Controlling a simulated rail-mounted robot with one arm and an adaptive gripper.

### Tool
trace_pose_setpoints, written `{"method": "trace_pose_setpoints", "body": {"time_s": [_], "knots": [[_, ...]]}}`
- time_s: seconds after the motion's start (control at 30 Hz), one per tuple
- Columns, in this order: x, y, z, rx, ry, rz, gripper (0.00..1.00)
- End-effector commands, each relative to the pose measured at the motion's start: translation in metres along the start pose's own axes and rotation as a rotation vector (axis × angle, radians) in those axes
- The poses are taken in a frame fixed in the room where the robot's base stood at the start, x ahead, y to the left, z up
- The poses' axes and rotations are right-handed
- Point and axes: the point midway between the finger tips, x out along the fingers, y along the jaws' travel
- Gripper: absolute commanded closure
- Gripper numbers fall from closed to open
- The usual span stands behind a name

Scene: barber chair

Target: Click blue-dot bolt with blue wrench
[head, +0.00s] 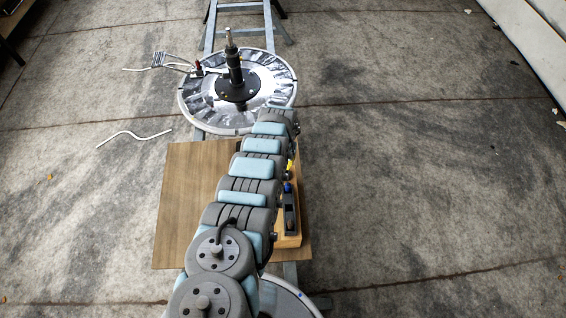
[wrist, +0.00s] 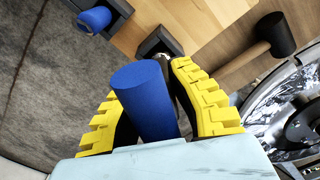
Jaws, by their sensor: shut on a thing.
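In the wrist view my gripper (wrist: 152,88) has its yellow toothed fingers closed around a thick blue handle (wrist: 145,95), taken to be the blue wrench. The far end of this tool is mostly hidden behind the handle and fingers. In the head view my arm hides my gripper and the held tool. The round metal chair base (head: 190,97) with a dark upright column (head: 234,68) lies at the back. Small bolts on its hub are too small to tell by colour, so I cannot pick out the blue-dot bolt.
A wooden board (head: 180,215) lies below my arm, with a tool block (head: 290,240) at its right. Another blue handle (wrist: 94,19) stands in a dark holder. A black-headed mallet (wrist: 274,34) lies at upper right. White cables (head: 135,135) lie left of the base.

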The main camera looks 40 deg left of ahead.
Motion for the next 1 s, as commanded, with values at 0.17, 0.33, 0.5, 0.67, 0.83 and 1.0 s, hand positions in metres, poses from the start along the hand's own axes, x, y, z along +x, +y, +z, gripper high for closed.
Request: {"method": "trace_pose_setpoints", "body": {"time_s": [0.17, 0.33, 0.5, 0.67, 0.83, 1.0], "knots": [[0.003, 0.000, -0.001, 0.000, 0.001, 0.000, 1.00], [0.006, 0.000, -0.001, 0.000, 0.001, -0.001, 1.00], [0.008, 0.000, -0.001, 0.000, 0.001, 0.000, 1.00], [0.011, 0.000, 0.000, 0.000, 0.001, 0.000, 1.00], [0.012, 0.000, 0.000, 0.000, 0.001, 0.000, 1.00], [0.012, 0.000, 0.000, 0.000, 0.001, 0.000, 1.00]]}}
